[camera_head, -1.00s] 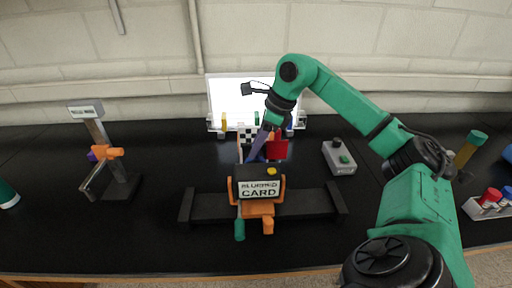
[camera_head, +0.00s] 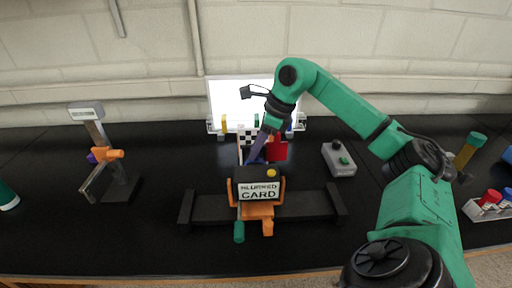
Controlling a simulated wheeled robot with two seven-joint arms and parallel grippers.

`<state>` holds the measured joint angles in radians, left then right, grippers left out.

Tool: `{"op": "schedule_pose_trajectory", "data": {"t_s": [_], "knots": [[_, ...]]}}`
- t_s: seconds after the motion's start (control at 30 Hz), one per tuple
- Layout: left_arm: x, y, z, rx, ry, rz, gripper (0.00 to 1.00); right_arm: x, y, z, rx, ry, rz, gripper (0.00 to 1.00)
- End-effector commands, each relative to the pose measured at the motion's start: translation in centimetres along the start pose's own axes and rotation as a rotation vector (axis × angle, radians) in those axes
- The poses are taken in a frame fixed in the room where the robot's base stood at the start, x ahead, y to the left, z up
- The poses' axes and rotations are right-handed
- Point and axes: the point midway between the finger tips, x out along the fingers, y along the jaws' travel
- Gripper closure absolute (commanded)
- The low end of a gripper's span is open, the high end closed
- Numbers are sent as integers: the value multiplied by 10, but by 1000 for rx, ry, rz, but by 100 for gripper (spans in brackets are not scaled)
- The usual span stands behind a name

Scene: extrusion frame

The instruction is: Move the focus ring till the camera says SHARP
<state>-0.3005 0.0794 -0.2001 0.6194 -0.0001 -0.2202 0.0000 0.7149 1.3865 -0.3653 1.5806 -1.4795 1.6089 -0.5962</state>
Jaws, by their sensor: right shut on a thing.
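The camera (camera_head: 258,175) is a dark box in an orange holder on a black rail (camera_head: 310,204). Its rear screen (camera_head: 258,191) reads BLURRED CARD. The focus ring is hidden behind the camera body. A black-and-white checkered card (camera_head: 245,137) stands behind the camera, with a red block (camera_head: 277,150) beside it. My right gripper (camera_head: 255,158) reaches down from above, just behind the camera, with its fingers close together. It is shut at the lens side, where the ring is; the grip itself is hidden. My left gripper is not in view.
A stand with an orange clamp (camera_head: 108,155) is at the left. A grey box with a green button (camera_head: 343,160) stands right of the camera. A bright white panel (camera_head: 233,95) is at the back. The black table is clear between them.

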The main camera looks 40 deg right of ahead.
Motion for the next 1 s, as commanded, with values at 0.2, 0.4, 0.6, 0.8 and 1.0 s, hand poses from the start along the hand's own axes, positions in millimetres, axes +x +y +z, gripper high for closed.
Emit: {"op": "schedule_pose_trajectory", "data": {"t_s": [0.2,0.4,0.6,0.8,1.0], "knots": [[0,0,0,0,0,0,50,0,0,0,0,-1,0,100],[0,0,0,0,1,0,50,0,0,0,0,-1,0,100],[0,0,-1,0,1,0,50,0,0,0,0,-1,-1,100],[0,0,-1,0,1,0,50,0,0,0,0,-2,-1,100],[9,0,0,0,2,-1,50,4,0,-1,2,-18,2,100]]}}
